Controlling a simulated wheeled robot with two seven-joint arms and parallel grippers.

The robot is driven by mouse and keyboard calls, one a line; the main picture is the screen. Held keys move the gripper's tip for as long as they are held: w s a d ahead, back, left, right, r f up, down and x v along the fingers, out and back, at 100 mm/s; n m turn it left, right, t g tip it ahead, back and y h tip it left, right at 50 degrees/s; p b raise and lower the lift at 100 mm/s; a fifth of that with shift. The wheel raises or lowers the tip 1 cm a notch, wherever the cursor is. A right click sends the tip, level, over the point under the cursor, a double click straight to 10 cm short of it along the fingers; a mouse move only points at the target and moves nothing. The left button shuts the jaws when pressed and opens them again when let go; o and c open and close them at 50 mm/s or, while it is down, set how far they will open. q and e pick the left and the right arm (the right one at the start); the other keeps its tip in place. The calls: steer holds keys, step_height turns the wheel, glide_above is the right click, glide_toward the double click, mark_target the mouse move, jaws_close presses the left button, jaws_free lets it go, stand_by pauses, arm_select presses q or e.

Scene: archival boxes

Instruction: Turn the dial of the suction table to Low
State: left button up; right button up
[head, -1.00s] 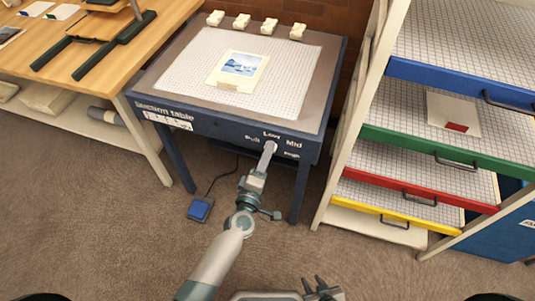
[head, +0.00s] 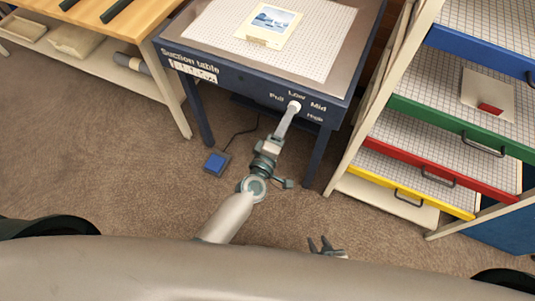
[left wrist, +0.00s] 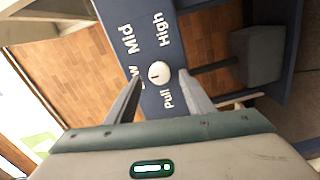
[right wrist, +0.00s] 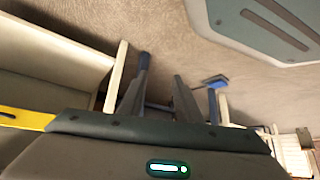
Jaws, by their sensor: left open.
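The suction table (head: 235,76) has a dark blue front panel with a white round dial (left wrist: 159,72). The labels Low, Mid, High and one reading Pull or Full surround the dial. In the left wrist view a small dark mark shows on the dial; which label it points to is hard to tell. My left gripper (head: 292,110) is at the dial. In the left wrist view its open fingers stand on either side of the dial, and one partly covers Low. Contact cannot be told. My right gripper (head: 322,244) is open and empty, low over the floor; it also shows in the right wrist view (right wrist: 160,84).
A picture (head: 268,22) lies on the table's gridded top. A blue pedal (head: 216,163) with a cable is on the floor. A rack with coloured trays (head: 450,135) stands at the right, a wooden workbench (head: 120,22) at the left. Carpet in front is clear.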

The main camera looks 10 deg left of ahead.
arm_select(q)
steer(key=b+v, duration=0.2)
steer(key=v, duration=1.3)
arm_select(e)
steer(key=d+f, duration=0.1)
steer(key=s+d+f+g, duration=0.1)
steer(key=shift+s+d+g+h, duration=0.25)
steer(key=shift+d+g+h, duration=0.05)
arm_select(q)
step_height(320, 180, down, 13)
steer(key=a+m+g, duration=0.1)
steer(key=m+g, duration=0.2)
steer(key=m, duration=0.3)
steer(key=s+a+f+m+g+y, duration=0.1)
steer(key=s+a+f+m+g, duration=0.1)
steer(key=f, duration=0.7)
steer(key=s+a+f+m+g+y, duration=0.1)
steer(key=s+a+f+m+g, duration=0.2)
steer(key=s+a+f, duration=0.3)
steer(key=s+a+f+m+g+y, duration=0.2)
steer(key=s+f, duration=0.4)
steer(key=f, duration=0.5)
steer(key=shift+s+a+f+m+g, duration=0.2)
steer(key=shift+a+f+m+g, duration=0.2)
steer(key=shift+a+m+g, duration=0.45)
steer(key=shift+a+t, duration=0.15)
steer(key=shift+t, duration=0.1)
